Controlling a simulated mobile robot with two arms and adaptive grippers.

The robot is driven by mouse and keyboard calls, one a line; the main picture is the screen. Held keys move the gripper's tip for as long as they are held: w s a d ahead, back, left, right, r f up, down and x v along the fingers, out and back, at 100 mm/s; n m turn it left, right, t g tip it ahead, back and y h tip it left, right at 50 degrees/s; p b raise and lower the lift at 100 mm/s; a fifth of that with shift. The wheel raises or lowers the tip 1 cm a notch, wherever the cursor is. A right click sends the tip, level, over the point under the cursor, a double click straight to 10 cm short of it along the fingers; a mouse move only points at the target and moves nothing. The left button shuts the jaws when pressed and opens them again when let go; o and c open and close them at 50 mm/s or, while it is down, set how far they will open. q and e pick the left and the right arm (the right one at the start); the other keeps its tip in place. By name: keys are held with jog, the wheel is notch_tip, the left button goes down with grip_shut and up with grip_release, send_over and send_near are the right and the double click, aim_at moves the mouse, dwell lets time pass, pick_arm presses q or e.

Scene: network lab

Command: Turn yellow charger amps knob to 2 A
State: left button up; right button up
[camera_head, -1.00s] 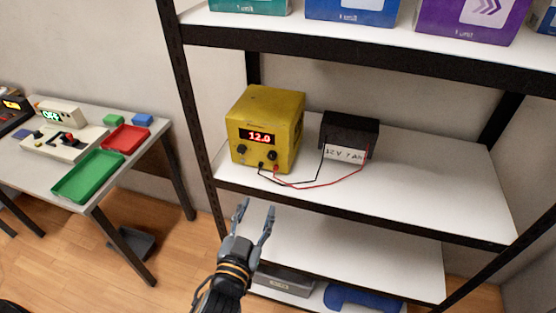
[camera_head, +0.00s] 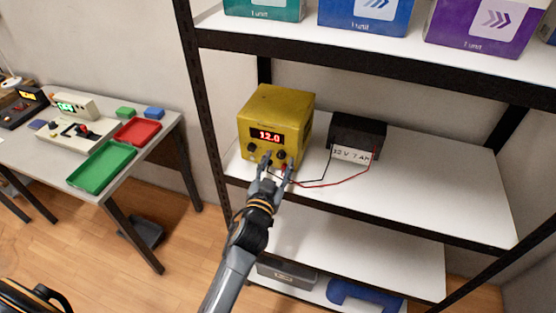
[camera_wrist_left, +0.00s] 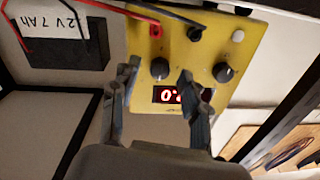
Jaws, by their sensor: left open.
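The yellow charger (camera_head: 272,105) stands on the middle shelf, its display (camera_head: 266,136) reading 12.0. It has a left knob (camera_head: 253,147) and a right knob (camera_head: 281,155); their labels are too small to read. My left gripper (camera_head: 277,163) is open and empty in front of the lower charger face. In the upside-down left wrist view, one knob (camera_wrist_left: 160,68) shows between the fingertips, and the other knob (camera_wrist_left: 223,72) lies outside them. Contact cannot be told. My right gripper is not in view.
Black and red leads run from the charger to a black battery (camera_head: 357,134) on its right, close to my fingers. The shelf's front edge (camera_head: 400,222) lies below. A table (camera_head: 150,142) with trays stands at the left.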

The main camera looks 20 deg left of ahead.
pick_arm(q)
jog(key=shift+w, duration=0.2)
jog(key=shift+c, duration=0.2)
grip_shut()
